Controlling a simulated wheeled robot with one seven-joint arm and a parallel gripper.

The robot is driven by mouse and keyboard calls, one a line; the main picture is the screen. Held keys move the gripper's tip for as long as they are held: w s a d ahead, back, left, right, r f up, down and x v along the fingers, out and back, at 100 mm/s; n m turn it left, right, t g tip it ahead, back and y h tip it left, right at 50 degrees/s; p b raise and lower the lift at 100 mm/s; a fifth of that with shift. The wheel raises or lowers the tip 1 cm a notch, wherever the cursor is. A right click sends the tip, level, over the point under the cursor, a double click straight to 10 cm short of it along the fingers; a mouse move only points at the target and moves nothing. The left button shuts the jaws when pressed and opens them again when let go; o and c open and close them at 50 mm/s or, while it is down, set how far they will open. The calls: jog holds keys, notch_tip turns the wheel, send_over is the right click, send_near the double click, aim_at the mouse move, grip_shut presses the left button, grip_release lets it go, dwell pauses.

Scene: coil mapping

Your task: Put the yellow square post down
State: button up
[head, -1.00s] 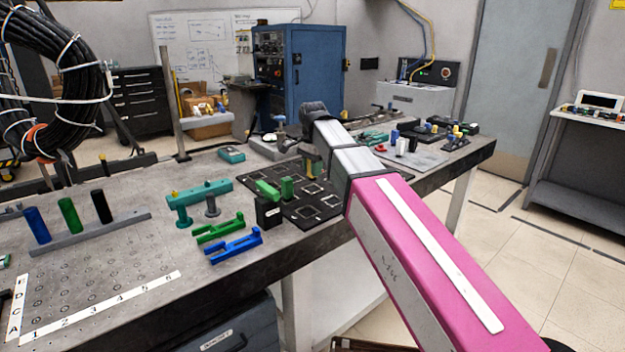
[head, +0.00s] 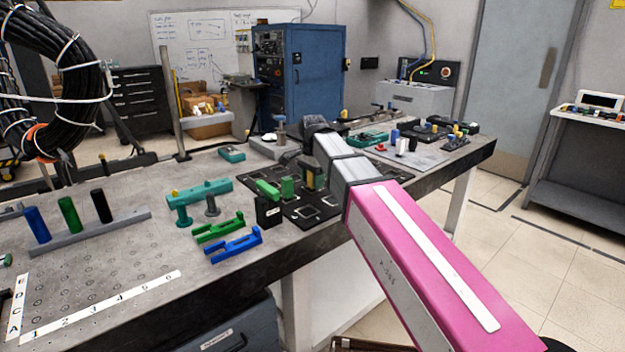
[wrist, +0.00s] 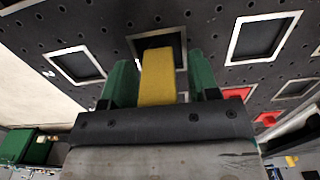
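The yellow square post (wrist: 160,78) stands out between the two green fingers of my gripper (wrist: 160,82) in the wrist view. I cannot tell whether the post touches the board. In the head view my gripper (head: 313,175) is low over the same black board (head: 293,210), and my arm partly covers it.
A green block (head: 268,189) and a black block (head: 268,211) are close to the left of my gripper. Teal (head: 205,190), green (head: 218,229) and blue (head: 236,246) parts lie farther left. Red pieces (wrist: 232,94) show on the board's right side in the wrist view.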

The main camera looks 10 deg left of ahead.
jog(key=shift+r, duration=0.15)
notch_tip(320, 180, up, 12)
dwell(0.6)
